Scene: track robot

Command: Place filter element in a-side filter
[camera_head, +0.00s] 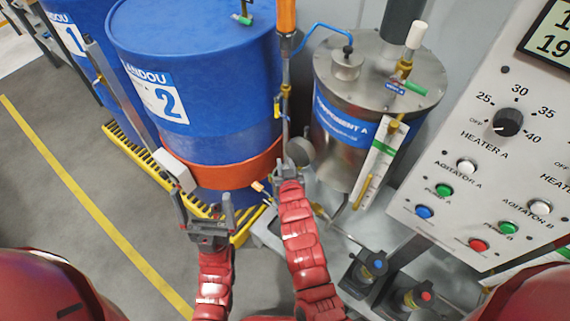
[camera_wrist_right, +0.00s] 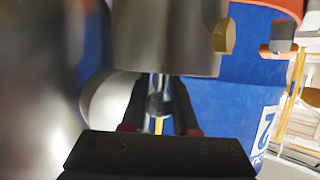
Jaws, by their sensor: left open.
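My left gripper (camera_head: 207,208) is open, with its two fingers apart and nothing seen between them, in front of the blue drum's lower edge. My right gripper (camera_head: 288,168) is further right, in front of the upright pipe and close to a grey rounded piece (camera_head: 301,152). In the right wrist view its fingers (camera_wrist_right: 159,88) flank a narrow dark and shiny part; I cannot tell whether they grip it. A blue-topped fitting (camera_head: 375,266), possibly the a-side filter, is low at centre right. A similar red-topped fitting (camera_head: 424,297) is beside it. I cannot identify a filter element for certain.
A blue drum marked 2 (camera_head: 205,60) with an orange band stands behind my grippers. A steel tank (camera_head: 330,85) is right of it. A sloping control panel (camera_head: 470,130) with knobs and buttons fills the right.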

